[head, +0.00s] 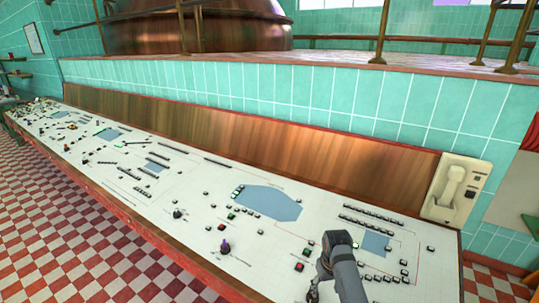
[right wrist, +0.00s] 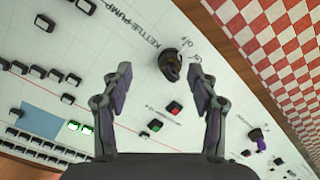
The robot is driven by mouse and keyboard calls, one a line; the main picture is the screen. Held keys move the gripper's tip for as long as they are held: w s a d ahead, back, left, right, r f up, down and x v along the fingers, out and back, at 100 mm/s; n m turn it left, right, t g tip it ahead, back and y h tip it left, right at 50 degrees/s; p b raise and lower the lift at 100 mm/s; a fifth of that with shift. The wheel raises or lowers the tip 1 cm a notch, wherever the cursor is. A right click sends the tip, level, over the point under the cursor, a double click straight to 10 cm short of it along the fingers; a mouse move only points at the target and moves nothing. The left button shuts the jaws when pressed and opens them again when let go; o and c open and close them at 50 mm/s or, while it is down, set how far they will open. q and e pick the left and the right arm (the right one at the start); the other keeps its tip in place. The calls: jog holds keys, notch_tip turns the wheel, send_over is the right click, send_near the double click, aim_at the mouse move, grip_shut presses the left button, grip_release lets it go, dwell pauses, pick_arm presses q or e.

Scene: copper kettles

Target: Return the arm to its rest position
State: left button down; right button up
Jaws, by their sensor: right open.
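My right arm comes in from the bottom of the head view, over the right end of the white control panel (head: 160,203). My right gripper (head: 315,291) points down there, partly cut off by the lower edge. In the right wrist view its two fingers (right wrist: 160,88) are apart with nothing between them. A black rotary knob (right wrist: 170,65) near the lettering "KETTLE PUMP" lies beyond the gap between the fingertips. It looks apart from both fingers. A red button (right wrist: 174,107) and a green button (right wrist: 155,125) show between the fingers. My left gripper is not in view.
Several buttons, a blue screen (head: 268,203) and a purple-topped knob (head: 225,246) are on the panel. A wooden backboard (head: 250,142) runs behind it. A cream telephone (head: 454,188) is at the right end. The checkered floor (head: 90,240) in front is clear.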

jog(key=s+d+f+t, duration=0.15)
jog(key=s+d, duration=0.25)
jog(key=s, duration=0.9)
jog(key=s+r+t, duration=0.2)
jog(key=s+r, duration=0.4)
jog(key=s, duration=0.5)
jog(key=s+d+f+g+b, duration=0.1)
jog(key=s+d+f+b, duration=0.1)
jog(key=f, duration=1.5)
jog(key=s+d+f+g+b, duration=0.1)
jog(key=f+b, duration=0.1)
jog(key=f, duration=1.4)
jog(key=s+d+f+m+b, duration=0.1)
jog(key=s+f+b, duration=0.1)
jog(key=s+f, duration=1.4)
jog(key=shift+s+d+f+g+h, duration=0.15)
jog(key=shift+s+f+g+h, duration=0.25)
jog(key=shift+s, duration=0.5)
